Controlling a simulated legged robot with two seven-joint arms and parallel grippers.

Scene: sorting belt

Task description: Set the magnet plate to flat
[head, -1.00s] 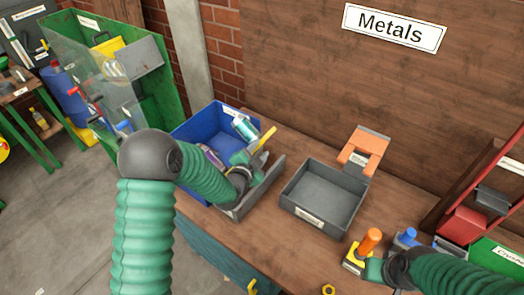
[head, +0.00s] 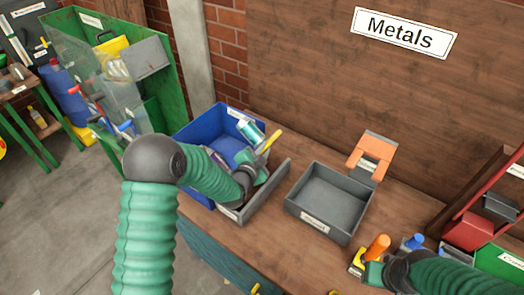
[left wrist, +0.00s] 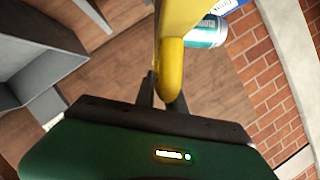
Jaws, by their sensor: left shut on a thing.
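A yellow handle (head: 271,140) rises at the side of the blue bin (head: 193,131), above a grey plate (head: 268,187) that stands tilted there. I cannot tell for sure whether this grey piece is the magnet plate. My left gripper (head: 262,175) is at the handle. In the left wrist view the yellow handle (left wrist: 182,45) runs down to the fingers (left wrist: 160,92), which are shut on it. My right gripper (head: 374,271) is beside an orange-handled lever (head: 377,247); its fingers are too small to read.
A teal can (head: 250,131) is at the blue bin, also in the left wrist view (left wrist: 206,32). An empty grey tray (head: 335,195) stands right of the plate. An orange and grey piece (head: 371,151) is behind it. A blue-handled lever (head: 413,242) is at right.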

